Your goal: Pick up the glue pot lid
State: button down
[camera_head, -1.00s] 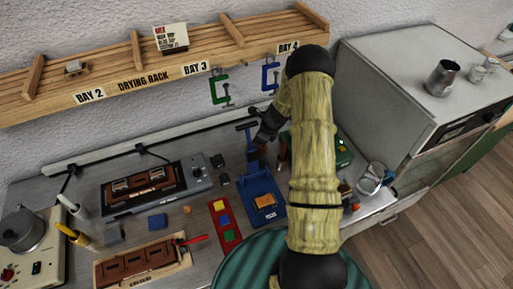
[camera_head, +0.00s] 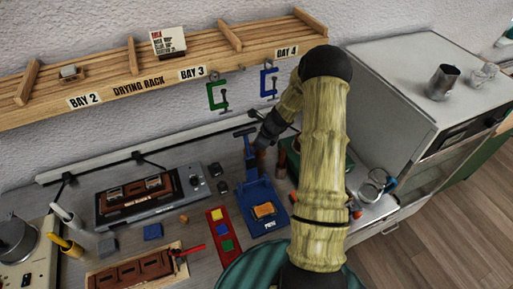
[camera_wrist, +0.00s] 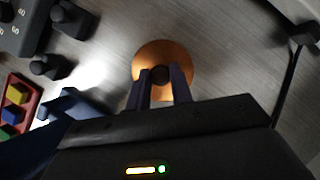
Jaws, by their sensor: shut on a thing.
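The glue pot lid (camera_wrist: 150,55) is a round copper-coloured disc with a dark knob at its centre, seen from above in the wrist view. My gripper (camera_wrist: 160,82) is shut on the knob, one dark finger on each side. The near edge of the lid is partly behind the fingers. I cannot tell whether the lid touches the bench. In the head view my gripper (camera_head: 261,154) is low over the back of the bench, just behind the blue press, and the lid cannot be made out clearly there.
The blue press (camera_head: 263,224) with its upright handle is close to my gripper. A red tray (camera_head: 235,246) of coloured blocks lies left of it. The drying rack (camera_head: 130,84) with hanging clamps is above.

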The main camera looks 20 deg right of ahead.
aim_at(259, 156)
jog(key=shift+s+f+t+b, duration=0.3)
jog(key=shift+t+b, duration=0.4)
jog(key=shift+b, duration=1.25)
jog(key=shift+t+b, duration=0.4)
jog(key=shift+b, duration=0.4)
notch_tip(259, 156, up, 6)
jog(key=s, duration=0.2)
jog(key=s+r+g, duration=0.2)
jog(key=s+g, duration=0.1)
jog(key=s, duration=1.7)
jog(key=shift+s+b, duration=0.4)
jog(key=shift+w+a, duration=0.1)
jog(key=shift+a, duration=0.05)
